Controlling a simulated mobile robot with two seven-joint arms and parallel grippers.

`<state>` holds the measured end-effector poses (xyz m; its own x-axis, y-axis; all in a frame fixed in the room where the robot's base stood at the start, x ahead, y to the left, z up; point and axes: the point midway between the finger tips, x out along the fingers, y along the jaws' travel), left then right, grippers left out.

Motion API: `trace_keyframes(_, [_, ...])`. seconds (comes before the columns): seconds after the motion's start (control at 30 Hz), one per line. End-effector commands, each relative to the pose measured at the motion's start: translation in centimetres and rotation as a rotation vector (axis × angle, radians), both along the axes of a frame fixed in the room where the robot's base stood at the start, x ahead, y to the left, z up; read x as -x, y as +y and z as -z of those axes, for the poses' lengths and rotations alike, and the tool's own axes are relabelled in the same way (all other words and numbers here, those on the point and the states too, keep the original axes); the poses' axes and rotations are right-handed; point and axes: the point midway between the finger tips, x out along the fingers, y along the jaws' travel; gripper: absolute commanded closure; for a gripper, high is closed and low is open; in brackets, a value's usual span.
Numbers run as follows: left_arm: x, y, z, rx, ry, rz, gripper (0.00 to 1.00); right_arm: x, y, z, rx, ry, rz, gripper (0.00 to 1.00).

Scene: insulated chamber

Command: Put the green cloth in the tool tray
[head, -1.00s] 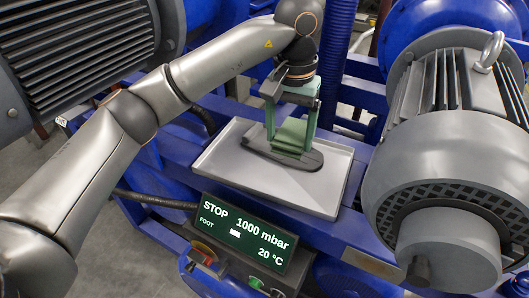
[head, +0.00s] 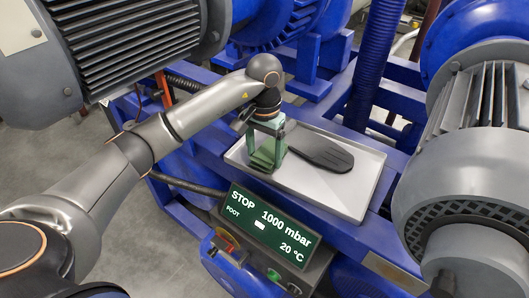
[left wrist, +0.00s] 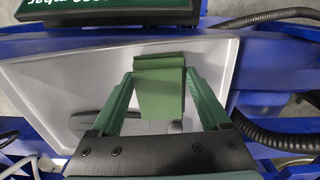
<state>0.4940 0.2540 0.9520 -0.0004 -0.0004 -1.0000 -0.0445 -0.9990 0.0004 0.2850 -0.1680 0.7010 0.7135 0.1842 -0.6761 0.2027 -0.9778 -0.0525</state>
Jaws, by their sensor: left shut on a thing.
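The green cloth (head: 264,157) is a small folded pad, held in my left gripper (head: 268,148). The gripper, with its green fingers, points down over the left part of the grey metal tool tray (head: 342,199). In the left wrist view the cloth (left wrist: 160,92) sits between the two fingers of the gripper (left wrist: 160,76), with the tray (left wrist: 60,72) behind it. The cloth's lower edge is at or just above the tray floor; I cannot tell whether it touches. My right gripper is not in view.
A dark, flat, sole-shaped object (head: 322,153) lies in the tray, right of the cloth. A display panel (head: 268,222) stands in front of the tray. A grey motor (head: 465,165) is at the right and a ribbed motor (head: 130,40) at the upper left. The tray's right front is bare.

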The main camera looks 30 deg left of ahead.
Motion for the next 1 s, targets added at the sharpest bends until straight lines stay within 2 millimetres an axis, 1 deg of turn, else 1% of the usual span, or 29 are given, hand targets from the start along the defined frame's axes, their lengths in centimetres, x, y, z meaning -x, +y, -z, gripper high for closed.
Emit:
trace_keyframes(0.1, [0.0,0.0,0.8,0.000,0.000,-0.001,0.72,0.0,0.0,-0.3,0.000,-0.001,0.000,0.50])
trace_keyframes(0.37, [0.0,0.0,0.9,0.000,-0.001,-0.001,0.72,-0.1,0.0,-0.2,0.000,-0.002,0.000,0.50])
trace_keyframes(0.47, [0.0,0.0,1.3,0.000,-0.002,-0.001,0.72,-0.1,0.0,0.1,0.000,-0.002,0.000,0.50])
trace_keyframes(0.5, [0.0,0.0,1.1,0.000,-0.001,-0.001,0.16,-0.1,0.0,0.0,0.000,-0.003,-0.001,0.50])
trace_keyframes(0.63, [0.0,0.0,1.1,0.000,-0.001,-0.001,0.01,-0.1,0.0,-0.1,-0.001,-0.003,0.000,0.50])
trace_keyframes(0.87, [0.0,0.0,1.0,0.000,-0.001,-0.001,0.00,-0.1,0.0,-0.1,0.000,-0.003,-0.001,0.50])
trace_keyframes(0.97, [0.0,0.0,0.6,0.000,-0.001,0.000,0.00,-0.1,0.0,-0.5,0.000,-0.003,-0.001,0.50])
trace_keyframes(1.0, [-0.1,0.0,0.3,0.000,-0.004,-0.001,0.00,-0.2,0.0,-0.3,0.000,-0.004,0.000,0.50])
